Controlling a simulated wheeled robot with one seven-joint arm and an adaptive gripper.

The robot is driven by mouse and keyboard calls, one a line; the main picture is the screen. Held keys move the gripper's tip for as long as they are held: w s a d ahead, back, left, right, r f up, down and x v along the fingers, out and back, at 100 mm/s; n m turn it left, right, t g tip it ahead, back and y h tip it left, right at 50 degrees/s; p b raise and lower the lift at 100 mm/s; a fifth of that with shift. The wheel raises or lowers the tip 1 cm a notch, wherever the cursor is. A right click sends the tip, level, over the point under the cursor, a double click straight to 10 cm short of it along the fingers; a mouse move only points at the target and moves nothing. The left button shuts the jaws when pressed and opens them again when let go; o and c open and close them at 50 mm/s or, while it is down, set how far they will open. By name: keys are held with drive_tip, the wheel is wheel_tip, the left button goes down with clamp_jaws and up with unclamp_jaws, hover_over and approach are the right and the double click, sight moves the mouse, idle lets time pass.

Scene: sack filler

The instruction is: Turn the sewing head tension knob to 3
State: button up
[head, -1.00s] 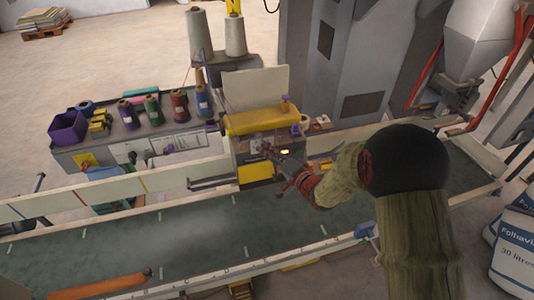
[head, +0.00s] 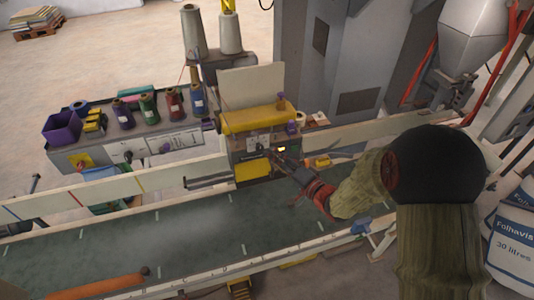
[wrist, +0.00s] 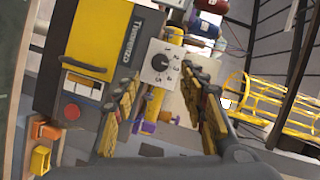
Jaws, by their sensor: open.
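The sewing head (head: 262,122) has a yellow top cover and stands beside the conveyor. In the wrist view, its dark housing (wrist: 118,20) carries a white dial plate with small numerals and a round black tension knob (wrist: 159,62). The knob's exact setting is too small to read. My gripper (wrist: 164,78) is open and empty, its two fingers apart in the picture below and to either side of the knob. No contact with the knob shows.
A red button (wrist: 71,112) is on the same housing. Purple-topped knobs (wrist: 143,127) show between my fingers. The green conveyor belt (head: 190,225) runs below, with low side rails. Thread cones (head: 195,30) stand behind, and a bench (head: 130,140) with spools is at left.

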drive_tip(key=v, duration=0.5)
idle(0.5)
